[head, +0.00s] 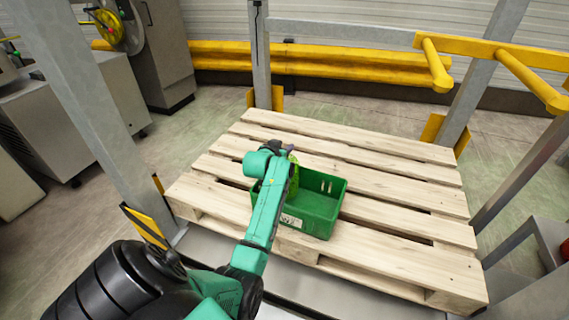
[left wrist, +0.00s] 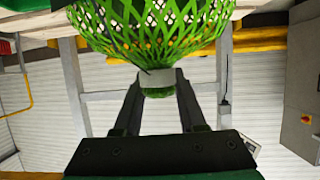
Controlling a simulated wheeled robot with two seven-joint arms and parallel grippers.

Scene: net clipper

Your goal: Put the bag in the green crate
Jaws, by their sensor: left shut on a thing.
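The green crate (head: 322,208) stands on the wooden pallet, and its visible inside is bare. The bag is a bright green net (left wrist: 150,35) with pale and orange things showing through its mesh. In the left wrist view its gathered neck has a grey clip (left wrist: 157,78). My left gripper (left wrist: 158,100) is shut on the bag at this neck. In the head view the bag (head: 294,176) is a green strip, mostly hidden by my left arm, at the left end of the crate. I cannot tell whether it touches the crate. My right gripper is not in view.
The wooden pallet (head: 390,190) has bare slats around the crate. Grey posts (head: 262,55) and yellow rails (head: 340,62) stand behind and beside it. Grey cabinets (head: 160,50) are at the left.

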